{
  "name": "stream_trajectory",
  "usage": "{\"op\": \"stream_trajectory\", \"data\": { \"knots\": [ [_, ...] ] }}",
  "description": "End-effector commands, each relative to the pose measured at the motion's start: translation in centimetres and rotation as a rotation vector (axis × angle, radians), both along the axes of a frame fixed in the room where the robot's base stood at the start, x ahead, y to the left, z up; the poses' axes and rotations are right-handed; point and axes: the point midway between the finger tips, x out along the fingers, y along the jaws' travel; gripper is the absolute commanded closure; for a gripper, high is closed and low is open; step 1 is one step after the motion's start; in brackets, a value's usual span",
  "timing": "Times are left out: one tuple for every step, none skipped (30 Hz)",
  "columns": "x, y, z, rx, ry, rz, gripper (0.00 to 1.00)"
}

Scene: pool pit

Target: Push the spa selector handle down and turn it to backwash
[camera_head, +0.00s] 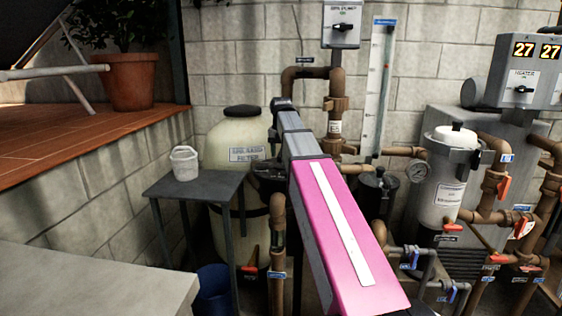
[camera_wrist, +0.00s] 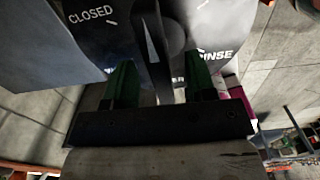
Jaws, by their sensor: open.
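The spa sand filter (camera_head: 232,135), a cream tank with a dark lid, stands left of centre in the head view. A dark selector valve body (camera_head: 268,178) shows beside it, partly hidden by my arm. In the wrist view the dark selector dial (camera_wrist: 100,35) fills the top, with the words CLOSED and RINSE readable. The dark selector handle (camera_wrist: 172,40) runs between the two green fingers of my gripper (camera_wrist: 162,70). The gripper is open, one finger on each side of the handle. I cannot tell whether either finger touches it. The backwash label is not readable.
Brown pipes (camera_head: 277,240) rise beside the valve. A white cartridge filter (camera_head: 442,190) and pipes with coloured valve handles crowd the right.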

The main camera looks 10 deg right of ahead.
Motion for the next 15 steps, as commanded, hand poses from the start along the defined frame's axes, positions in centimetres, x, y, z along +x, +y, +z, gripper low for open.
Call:
{"op": "stream_trajectory", "data": {
  "knots": [
    [0.0, 0.0, 0.1, 0.000, 0.000, 0.000, 0.49],
    [0.0, 0.0, 0.2, 0.000, 0.000, 0.000, 0.49],
    [0.1, 0.0, 0.4, 0.000, -0.001, 0.000, 0.49],
    [0.1, 0.0, 0.6, 0.000, -0.001, 0.000, 0.49],
    [0.1, 0.0, 0.9, 0.000, -0.001, 0.000, 0.49],
    [0.1, 0.0, 1.3, 0.000, -0.002, 0.000, 0.49],
    [0.1, 0.0, 1.6, -0.001, -0.002, 0.000, 0.49],
    [0.1, 0.0, 2.0, 0.000, -0.001, 0.000, 0.49],
    [0.1, 0.0, 2.5, 0.000, -0.001, 0.000, 0.49],
    [0.1, 0.0, 2.8, 0.000, -0.001, 0.000, 0.49],
    [0.1, 0.0, 3.2, -0.001, -0.002, 0.000, 0.49],
    [0.1, 0.0, 3.7, 0.000, -0.002, 0.000, 0.49],
    [0.1, 0.0, 4.0, 0.000, -0.002, 0.000, 0.49],
    [0.1, 0.0, 4.4, -0.001, -0.002, 0.000, 0.49],
    [0.1, 0.0, 4.9, 0.000, -0.001, 0.000, 0.49]
  ]
}}
